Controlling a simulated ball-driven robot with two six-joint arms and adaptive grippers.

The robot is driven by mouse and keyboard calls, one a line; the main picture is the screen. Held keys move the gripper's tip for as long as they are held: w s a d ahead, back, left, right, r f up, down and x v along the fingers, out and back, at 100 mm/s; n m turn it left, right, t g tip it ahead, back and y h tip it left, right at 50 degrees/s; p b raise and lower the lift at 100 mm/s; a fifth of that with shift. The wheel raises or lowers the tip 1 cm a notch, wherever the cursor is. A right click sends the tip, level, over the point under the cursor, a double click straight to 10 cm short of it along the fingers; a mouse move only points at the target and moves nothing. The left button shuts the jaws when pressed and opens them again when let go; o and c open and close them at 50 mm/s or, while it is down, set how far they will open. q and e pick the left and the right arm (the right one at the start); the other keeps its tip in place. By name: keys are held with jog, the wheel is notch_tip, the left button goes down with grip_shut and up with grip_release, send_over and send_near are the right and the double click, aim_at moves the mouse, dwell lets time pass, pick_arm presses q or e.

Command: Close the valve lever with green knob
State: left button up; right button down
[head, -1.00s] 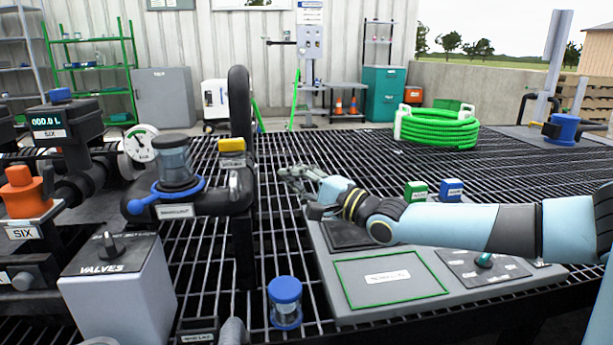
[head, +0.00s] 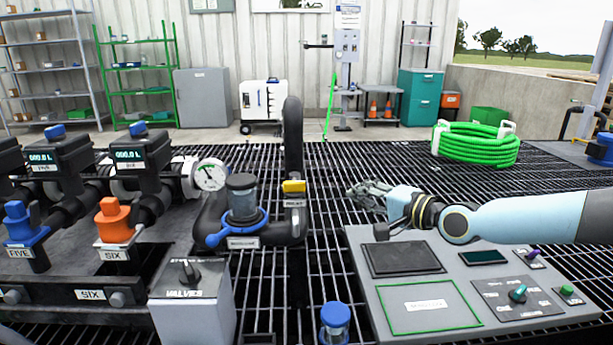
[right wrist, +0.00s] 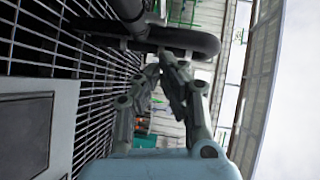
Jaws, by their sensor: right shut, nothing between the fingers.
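My right gripper (head: 352,193) reaches in from the right above the grated deck, its fingers pointing left. It is shut and empty, and it is apart from the black pipework. In the right wrist view its fingertips (right wrist: 165,62) come together in front of a black pipe loop (right wrist: 170,40). I cannot make out a valve lever with a green knob in either view. An orange valve handle (head: 113,222) labelled SIX and a blue one (head: 26,224) labelled FIVE stand at the left. A blue ring handle (head: 238,240) and a yellow part (head: 293,187) sit on the pipework. My left gripper is not in view.
A grey control panel (head: 455,310) with knobs lies below my right arm. A grey VALVES box (head: 191,310) stands front left, and a blue-capped jar (head: 335,318) stands front centre. A green hose coil (head: 475,147) lies behind. The deck between is open.

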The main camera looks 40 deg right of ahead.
jog(key=w+a+f+b, duration=0.1)
jog(key=w+b, duration=0.1)
jog(key=w, duration=0.4)
jog(key=w+a+f+b, duration=0.1)
jog(key=w+b, duration=0.1)
jog(key=w, duration=0.4)
jog(key=shift+w+a+f, duration=0.2)
jog(key=shift+w+a, duration=0.05)
jog(key=shift+w, duration=0.05)
